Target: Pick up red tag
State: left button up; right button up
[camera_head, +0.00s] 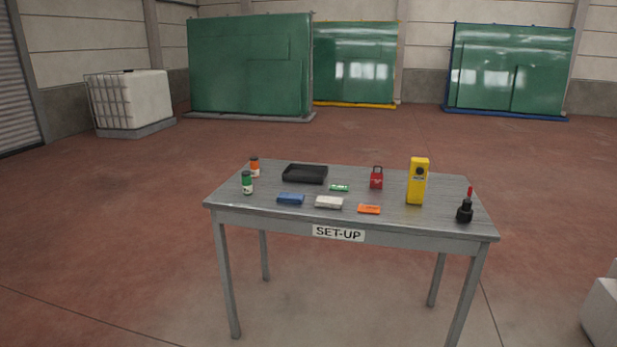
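A small red item (376,181) with a dark loop on top stands on the right half of the grey set-up table (228,201), between a small green item and a yellow device. It looks like a padlock or a looped tag; at this size I cannot tell which. A flat orange piece (369,209) lies in front of it near the table's front edge. No other red tag is clear to me. Neither of my grippers is in view.
On the table are a black tray (305,174), green item (340,188), blue block (291,198), whitish block (329,202), two bottles (247,183) (255,167), yellow device (417,181) and black bottle with red tip (465,211).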

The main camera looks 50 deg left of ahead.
aim_at(376, 179)
jog(key=u, duration=1.35)
jog(key=i, duration=0.1)
